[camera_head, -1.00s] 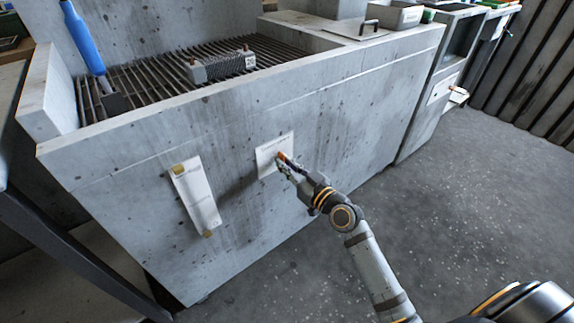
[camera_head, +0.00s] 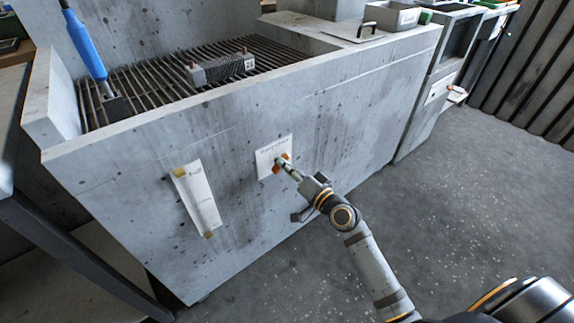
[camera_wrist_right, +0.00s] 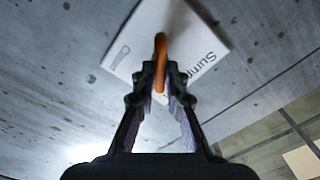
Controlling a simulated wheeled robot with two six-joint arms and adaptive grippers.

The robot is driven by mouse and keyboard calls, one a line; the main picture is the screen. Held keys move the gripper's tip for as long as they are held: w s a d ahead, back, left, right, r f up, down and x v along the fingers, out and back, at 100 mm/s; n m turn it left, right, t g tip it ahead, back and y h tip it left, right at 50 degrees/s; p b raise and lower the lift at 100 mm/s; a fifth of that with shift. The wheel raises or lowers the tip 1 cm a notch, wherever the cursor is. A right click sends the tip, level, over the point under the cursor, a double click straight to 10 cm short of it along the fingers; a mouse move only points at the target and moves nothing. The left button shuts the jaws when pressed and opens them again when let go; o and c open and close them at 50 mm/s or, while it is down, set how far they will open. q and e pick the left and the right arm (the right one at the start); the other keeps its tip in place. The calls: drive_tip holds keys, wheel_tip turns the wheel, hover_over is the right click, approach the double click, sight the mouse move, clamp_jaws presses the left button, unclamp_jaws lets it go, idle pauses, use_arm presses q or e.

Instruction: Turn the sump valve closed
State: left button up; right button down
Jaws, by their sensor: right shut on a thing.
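The sump valve's orange handle (camera_head: 286,156) sticks out in front of a white label plate (camera_head: 263,163) on the front wall of the grey concrete tank. In the right wrist view the orange handle (camera_wrist_right: 160,62) stands between the fingertips, in front of the plate (camera_wrist_right: 196,45) with the partly readable word "Sump". My right gripper (camera_head: 281,162) is shut on the handle; it also shows in the right wrist view (camera_wrist_right: 161,82). The fingers hide part of the handle, and the valve body is not visible. My left gripper is not in view.
A white strip with yellow-brown ends (camera_head: 198,198) is on the tank wall left of the plate. A grey finned block (camera_head: 220,70) and a blue-handled tool (camera_head: 86,45) rest on the grate. A dark table leg (camera_head: 75,255) stands at left. The floor at right is open.

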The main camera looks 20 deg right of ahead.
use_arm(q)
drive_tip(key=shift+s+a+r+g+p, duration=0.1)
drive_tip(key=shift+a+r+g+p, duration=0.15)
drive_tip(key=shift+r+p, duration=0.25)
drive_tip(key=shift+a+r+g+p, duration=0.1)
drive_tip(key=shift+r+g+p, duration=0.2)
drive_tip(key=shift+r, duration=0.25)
use_arm(e)
drive_tip(key=m, duration=0.7)
drive_tip(key=shift+f+m, duration=0.2)
drive_tip(key=shift+m, duration=0.1)
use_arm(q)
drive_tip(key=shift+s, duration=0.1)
use_arm(e)
drive_tip(key=c, duration=1.4)
unclamp_jaws()
drive_tip(key=shift+d, duration=0.1)
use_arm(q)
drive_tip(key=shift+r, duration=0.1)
use_arm(e)
drive_tip(key=v, duration=0.7)
drive_tip(key=shift+s, duration=0.2)
